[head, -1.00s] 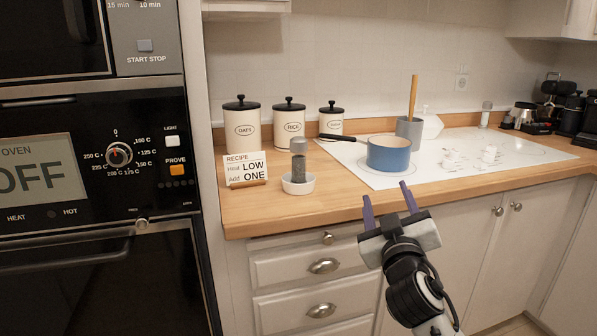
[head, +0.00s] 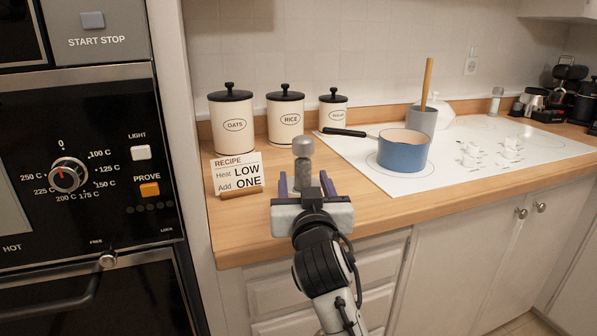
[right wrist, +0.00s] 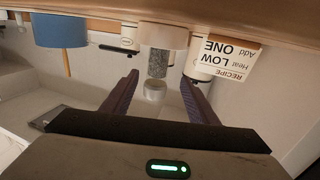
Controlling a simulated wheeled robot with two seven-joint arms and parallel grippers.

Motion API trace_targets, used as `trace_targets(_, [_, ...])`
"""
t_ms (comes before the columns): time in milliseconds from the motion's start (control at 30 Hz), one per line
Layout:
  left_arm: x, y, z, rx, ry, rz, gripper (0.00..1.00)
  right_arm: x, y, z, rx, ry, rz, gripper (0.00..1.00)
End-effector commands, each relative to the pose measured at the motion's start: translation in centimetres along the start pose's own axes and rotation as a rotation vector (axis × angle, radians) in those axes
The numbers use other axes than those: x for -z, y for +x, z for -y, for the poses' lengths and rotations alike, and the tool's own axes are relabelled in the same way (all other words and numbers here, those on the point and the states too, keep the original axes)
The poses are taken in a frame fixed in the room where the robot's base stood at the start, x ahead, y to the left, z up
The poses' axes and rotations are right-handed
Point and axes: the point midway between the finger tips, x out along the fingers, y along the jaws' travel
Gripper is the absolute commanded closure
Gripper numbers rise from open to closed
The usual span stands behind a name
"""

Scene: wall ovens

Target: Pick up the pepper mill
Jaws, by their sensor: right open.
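The pepper mill (head: 303,149) has a round grey cap and a speckled body. It stands upright at the front of the wooden counter, near the recipe card. My right gripper (head: 305,183) is open and empty in front of it, with one purple finger to each side of the mill in the picture. The gripper hides the mill's lower part in the head view. My left gripper is not in view.
The recipe card (head: 236,174) stands just left of the mill. Canisters (head: 285,119) line the wall behind. A blue pot (head: 403,152) sits on the white hob to the right, its handle pointing left. Bare counter (head: 385,206) lies to the right of my gripper.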

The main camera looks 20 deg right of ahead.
Motion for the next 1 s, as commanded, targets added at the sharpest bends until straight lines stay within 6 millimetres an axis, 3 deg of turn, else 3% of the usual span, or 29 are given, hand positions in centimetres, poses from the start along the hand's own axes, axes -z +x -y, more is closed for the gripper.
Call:
trace_targets(100, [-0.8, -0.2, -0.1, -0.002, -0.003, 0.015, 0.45, 0.1, 1.9, -0.1, -0.001, -0.002, -0.002, 0.46])
trace_targets(233, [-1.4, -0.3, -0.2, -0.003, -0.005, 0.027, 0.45, 0.0, 3.0, -0.1, -0.001, -0.002, -0.001, 0.46])
trace_targets(600, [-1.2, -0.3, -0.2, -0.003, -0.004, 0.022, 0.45, 0.0, 7.5, -0.4, -0.001, -0.003, -0.001, 0.46])
trace_targets(933, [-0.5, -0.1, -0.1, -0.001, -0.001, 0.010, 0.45, -0.1, 8.3, -0.4, -0.001, -0.001, -0.001, 0.46])
trace_targets(1000, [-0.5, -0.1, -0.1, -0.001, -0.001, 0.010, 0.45, -0.1, 8.3, -0.4, -0.001, -0.001, -0.001, 0.55])
